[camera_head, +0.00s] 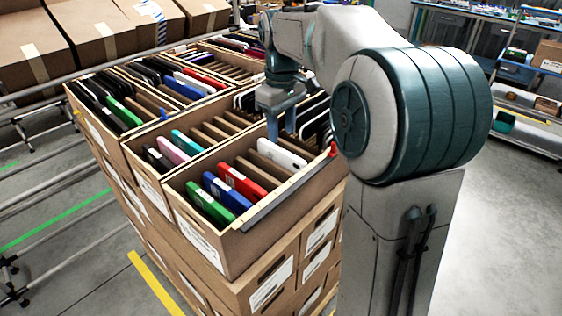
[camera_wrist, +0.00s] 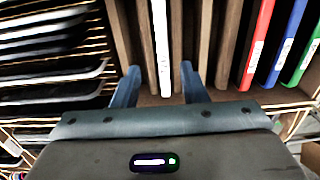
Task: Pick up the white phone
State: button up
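In the wrist view the white phone (camera_wrist: 162,45) shows as a thin upright strip between my two fingers. My gripper (camera_head: 283,130) is over that carton, with its fingers pointing down. In the wrist view my gripper (camera_wrist: 157,85) is open, one finger on each side of the white phone with a gap on both sides. I cannot tell how deep the fingertips are relative to the phone's top edge.
A red phone (camera_head: 241,182), a blue phone (camera_head: 227,194) and a green phone (camera_head: 209,208) stand in the same carton. Cardboard dividers (camera_wrist: 193,45) flank the white phone. Dark phones (camera_wrist: 50,65) fill the area to the left. More filled cartons adjoin behind.

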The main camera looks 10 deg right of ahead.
aim_at(281, 149)
jog(key=shift+s+a+f, duration=0.1)
jog(key=shift+s+f, duration=0.05)
jog(key=shift+f, duration=2.6)
grip_shut()
